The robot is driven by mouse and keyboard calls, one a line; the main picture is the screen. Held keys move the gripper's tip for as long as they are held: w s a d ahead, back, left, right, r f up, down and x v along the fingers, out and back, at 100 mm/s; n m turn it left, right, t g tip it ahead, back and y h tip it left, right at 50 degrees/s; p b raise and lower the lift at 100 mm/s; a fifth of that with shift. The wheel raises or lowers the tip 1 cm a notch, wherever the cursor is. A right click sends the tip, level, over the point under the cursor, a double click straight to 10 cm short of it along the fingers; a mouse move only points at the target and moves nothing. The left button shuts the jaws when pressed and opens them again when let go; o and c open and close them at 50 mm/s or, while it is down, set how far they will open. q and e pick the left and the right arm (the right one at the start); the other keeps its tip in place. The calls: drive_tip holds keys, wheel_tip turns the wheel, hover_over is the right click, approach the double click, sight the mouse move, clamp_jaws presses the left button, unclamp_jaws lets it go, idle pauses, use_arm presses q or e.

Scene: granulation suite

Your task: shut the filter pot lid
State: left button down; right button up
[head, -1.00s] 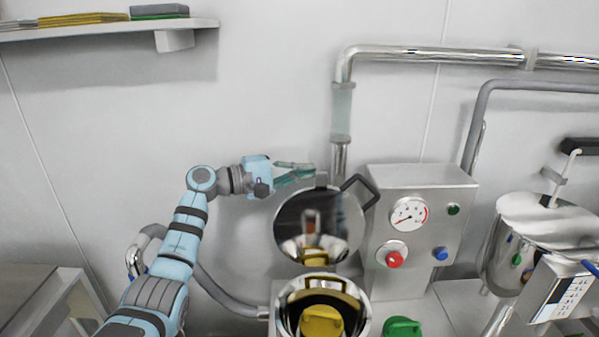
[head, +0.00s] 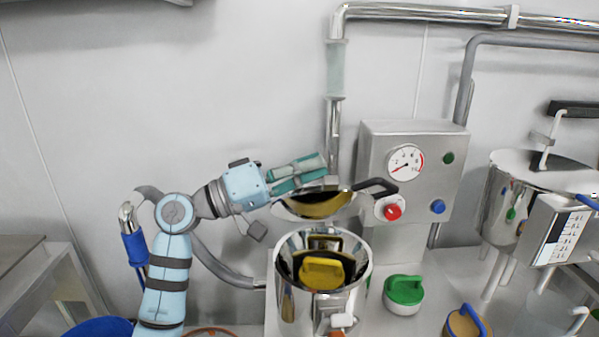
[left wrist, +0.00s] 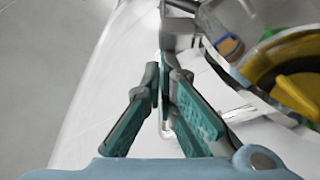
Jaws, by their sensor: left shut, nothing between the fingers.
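The filter pot (head: 290,305) is a shiny steel pot in the lower middle of the head view. A yellow handled piece (head: 322,273) sits inside it. Its hinged lid (head: 325,203) is partly lowered and tilted above the pot's back rim, with a black handle (head: 376,187) sticking out to the right. My left gripper (head: 326,168), with teal fingers, is shut and empty just above and behind the lid's upper edge. Whether it touches the lid I cannot tell. The left wrist view shows the fingers (left wrist: 165,105) beside the pot's rim. My right gripper is not in view.
A control box (head: 375,150) with a gauge and red and blue buttons stands right of the lid. A steel pipe (head: 334,125) rises behind it. A green-handled piece (head: 404,292) and a second steel vessel (head: 512,190) are to the right.

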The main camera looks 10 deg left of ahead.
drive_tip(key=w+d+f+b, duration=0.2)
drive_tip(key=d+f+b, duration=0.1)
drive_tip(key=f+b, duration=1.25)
use_arm(q)
drive_tip(key=s+d+f+m+g+h+b, duration=0.1)
drive_tip(key=s+f+m, duration=0.2)
drive_tip(key=f, duration=0.3)
drive_tip(key=s+f+m+g+b, duration=0.1)
drive_tip(key=s+f+m+b, duration=0.1)
drive_tip(key=f, duration=0.4)
drive_tip(key=s+d+f+m+h+b, duration=0.1)
drive_tip(key=s+f+m, duration=0.3)
drive_tip(key=s+f, duration=0.1)
drive_tip(key=shift+s+d+f+g+h+b, duration=0.3)
drive_tip(key=shift+f+g+b, duration=0.1)
drive_tip(key=shift+f, duration=0.25)
drive_tip(key=shift+s+f, duration=0.1)
drive_tip(key=shift+f, duration=0.1)
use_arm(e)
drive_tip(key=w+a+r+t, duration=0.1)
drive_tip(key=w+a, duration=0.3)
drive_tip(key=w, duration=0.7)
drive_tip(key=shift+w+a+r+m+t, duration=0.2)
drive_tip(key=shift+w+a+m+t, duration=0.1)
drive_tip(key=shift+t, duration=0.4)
use_arm(q)
drive_tip(key=shift+f, duration=0.1)
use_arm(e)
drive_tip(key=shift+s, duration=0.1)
